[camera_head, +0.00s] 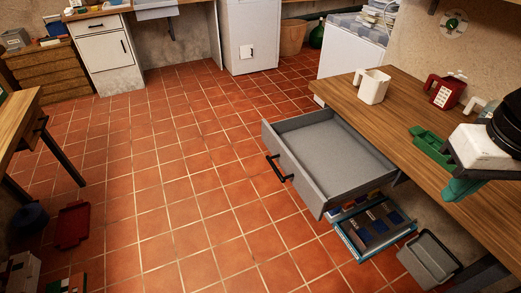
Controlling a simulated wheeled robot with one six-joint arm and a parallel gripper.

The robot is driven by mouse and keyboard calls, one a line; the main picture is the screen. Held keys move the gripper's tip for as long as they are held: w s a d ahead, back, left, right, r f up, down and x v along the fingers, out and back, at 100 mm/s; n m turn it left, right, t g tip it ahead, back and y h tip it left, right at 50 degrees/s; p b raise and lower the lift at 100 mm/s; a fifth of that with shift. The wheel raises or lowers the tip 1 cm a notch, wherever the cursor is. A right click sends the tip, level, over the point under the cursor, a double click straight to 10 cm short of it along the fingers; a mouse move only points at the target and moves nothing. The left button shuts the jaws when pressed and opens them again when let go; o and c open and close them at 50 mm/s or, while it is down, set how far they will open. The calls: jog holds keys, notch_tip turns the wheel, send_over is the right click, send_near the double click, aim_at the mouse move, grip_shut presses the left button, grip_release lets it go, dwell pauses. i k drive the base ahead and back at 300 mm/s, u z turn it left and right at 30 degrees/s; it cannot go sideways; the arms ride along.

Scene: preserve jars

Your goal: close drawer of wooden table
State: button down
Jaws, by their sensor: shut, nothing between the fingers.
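The wooden table (395,105) runs along the right side of the head view. Its grey drawer (328,152) is pulled far out to the left, over the tiled floor. The inside of the drawer looks empty. A black bar handle (279,168) sits on the drawer's front panel, which faces left. My gripper (460,189) is at the right, above the tabletop near its front edge, with teal fingers pointing down and left. It is shut and empty, to the right of the drawer and apart from it and its handle.
A cream mug (372,86), a red mug (444,92) and a green tray (430,149) stand on the tabletop. Below the drawer are a blue-edged organiser (376,229) and a grey bin (430,260). The tiled floor left of the drawer is clear.

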aim_at(330, 164)
jog(key=u, duration=0.3)
jog(key=i, duration=0.95)
jog(key=u, duration=0.05)
